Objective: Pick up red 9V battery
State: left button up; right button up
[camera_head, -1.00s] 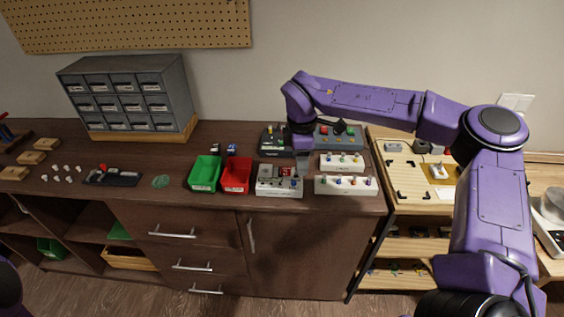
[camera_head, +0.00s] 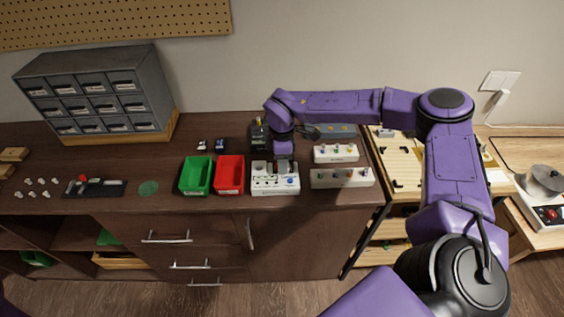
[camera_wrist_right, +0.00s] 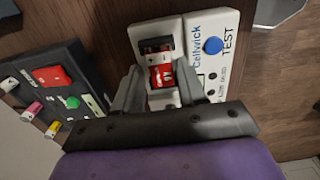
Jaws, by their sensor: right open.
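The red 9V battery (camera_wrist_right: 163,76) sits in the white Cellwick tester, with a dark and silver band at its far end. My right gripper (camera_wrist_right: 158,88) is open, with one finger on each side of the battery. Whether the fingers touch it I cannot tell. In the head view, my right gripper (camera_head: 283,163) is over the back of the white tester (camera_head: 275,187), and the battery cannot be made out there. My left gripper is out of view.
Red (camera_head: 230,190) and green (camera_head: 195,190) bins stand left of the tester. White pedal boxes (camera_head: 335,153) (camera_head: 342,183) stand to its right. The counter front edge is near.

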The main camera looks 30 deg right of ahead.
jog(key=shift+s+f, duration=0.15)
jog(key=shift+f, duration=0.1)
grip_shut()
jog(key=shift+r, duration=0.55)
jog(key=s+a+r+b, duration=0.2)
jog(key=s+a+r, duration=0.3)
jog(key=r, duration=0.3)
jog(key=s+a+r+b, duration=0.3)
jog(key=s+a+r, duration=0.1)
jog(key=r, duration=0.4)
jog(key=shift+s+a, duration=0.35)
jog(key=shift+a, duration=0.15)
